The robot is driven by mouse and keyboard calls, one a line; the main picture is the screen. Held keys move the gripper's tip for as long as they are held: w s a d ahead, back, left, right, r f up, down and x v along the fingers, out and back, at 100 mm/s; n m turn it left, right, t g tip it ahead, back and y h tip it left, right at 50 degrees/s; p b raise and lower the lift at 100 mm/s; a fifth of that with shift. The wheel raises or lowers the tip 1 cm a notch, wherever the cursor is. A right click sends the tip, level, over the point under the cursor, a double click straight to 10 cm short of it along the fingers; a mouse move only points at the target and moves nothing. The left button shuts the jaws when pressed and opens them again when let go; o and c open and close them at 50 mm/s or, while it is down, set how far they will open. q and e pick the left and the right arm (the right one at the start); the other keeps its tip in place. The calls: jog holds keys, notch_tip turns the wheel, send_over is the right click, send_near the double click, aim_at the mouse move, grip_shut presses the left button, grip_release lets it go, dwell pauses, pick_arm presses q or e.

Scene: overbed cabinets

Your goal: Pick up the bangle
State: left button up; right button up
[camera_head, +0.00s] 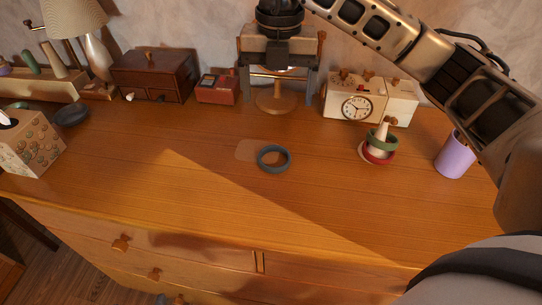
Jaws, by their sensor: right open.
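A dark blue-grey bangle (274,158) lies flat on the wooden dresser top (200,210), near the middle. My right gripper (279,90) is at the back of the dresser in the picture, above and beyond this bangle. Its two grey fingers are spread apart, with no bangle between them. A small cone stand (383,137) to the right carries a green bangle (384,142) and a red bangle (377,157) around its lower part. My left gripper is out of view.
A wooden box (153,75), a red box (217,89) and a white clock (356,108) line the back. A round wooden base (276,103) shows between my fingers. A tissue box (30,146) stands left, a purple cup (454,160) right. The front middle is clear.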

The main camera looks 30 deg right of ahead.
send_over(275, 161)
jog(key=f, duration=0.9)
jog(key=shift+s+d+f+b, duration=0.15)
jog(key=shift+s+f+b, duration=0.1)
jog(key=shift+b, duration=0.15)
jog(key=shift+w+a+f, duration=0.1)
jog(key=shift+f, duration=1.4)
jog(key=shift+w+a+f, duration=0.1)
jog(key=shift+f, duration=1.4)
jog(key=shift+c, duration=0.3)
jog(key=c, duration=1)
